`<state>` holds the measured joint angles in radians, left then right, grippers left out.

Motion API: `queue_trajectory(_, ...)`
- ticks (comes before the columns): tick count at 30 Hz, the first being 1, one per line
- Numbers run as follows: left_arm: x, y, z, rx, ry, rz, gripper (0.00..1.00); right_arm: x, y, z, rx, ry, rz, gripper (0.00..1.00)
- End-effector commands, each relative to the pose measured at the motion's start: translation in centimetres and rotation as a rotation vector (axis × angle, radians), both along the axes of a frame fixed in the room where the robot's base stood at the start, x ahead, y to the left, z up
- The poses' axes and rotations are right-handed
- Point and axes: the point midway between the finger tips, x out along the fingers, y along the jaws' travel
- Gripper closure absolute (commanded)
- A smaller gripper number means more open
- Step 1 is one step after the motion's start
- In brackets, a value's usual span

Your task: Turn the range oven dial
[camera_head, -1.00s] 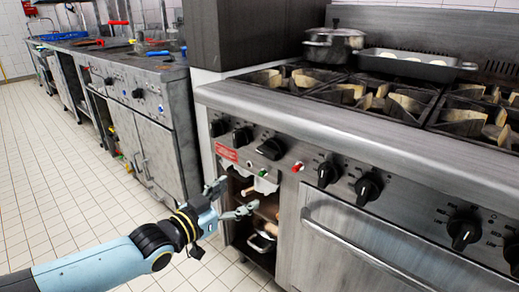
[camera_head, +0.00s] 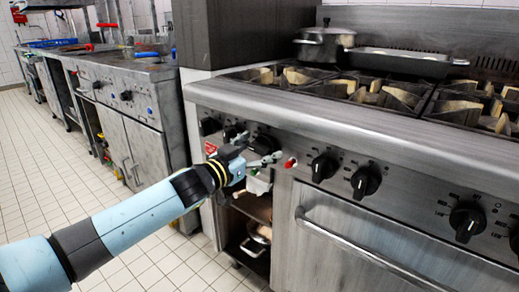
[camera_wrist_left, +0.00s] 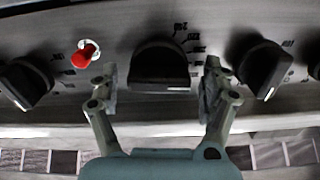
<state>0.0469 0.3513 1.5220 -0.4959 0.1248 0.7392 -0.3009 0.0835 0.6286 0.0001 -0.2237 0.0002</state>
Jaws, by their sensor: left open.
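A row of black dials runs along the steel front of the range (camera_head: 300,112). My left gripper (camera_head: 258,150) is at this panel, in front of the large dial (camera_head: 266,141) left of the red button (camera_head: 290,163). In the left wrist view, my left gripper (camera_wrist_left: 160,74) is open with one finger on each side of this black dial (camera_wrist_left: 160,66), which has number marks around it. I cannot tell whether the fingers touch it. The red button (camera_wrist_left: 85,55) lies left of the fingers there. My right gripper is not in view.
More dials sit to the right, such as one (camera_head: 366,182) above the oven door handle (camera_head: 350,245). An open shelf (camera_head: 240,250) is below the gripper. A pot (camera_head: 325,43) and a tray (camera_head: 405,62) stand on the range top.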

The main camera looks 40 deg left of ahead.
Motion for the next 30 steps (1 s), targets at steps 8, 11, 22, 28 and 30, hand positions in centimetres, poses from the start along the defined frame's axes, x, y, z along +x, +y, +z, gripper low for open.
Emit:
queue_trajectory(8, 0.37, -0.12, -0.17, -0.001, 0.002, -0.002, 0.19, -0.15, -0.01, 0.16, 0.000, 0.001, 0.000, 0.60)
queue_trajectory(11, 0.36, -0.12, -0.19, -0.001, 0.002, -0.002, 0.23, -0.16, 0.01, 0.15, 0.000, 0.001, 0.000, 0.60)
queue_trajectory(22, 0.34, -0.10, -0.20, 0.000, 0.003, -0.002, 0.71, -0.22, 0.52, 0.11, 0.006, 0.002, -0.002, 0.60)
queue_trajectory(28, 0.34, -0.10, -0.20, 0.010, 0.002, -0.002, 0.74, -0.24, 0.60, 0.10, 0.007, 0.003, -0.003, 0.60)
queue_trajectory(30, 0.34, -0.10, -0.21, 0.022, 0.001, -0.002, 0.74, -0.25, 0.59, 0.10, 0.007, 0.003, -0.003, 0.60)
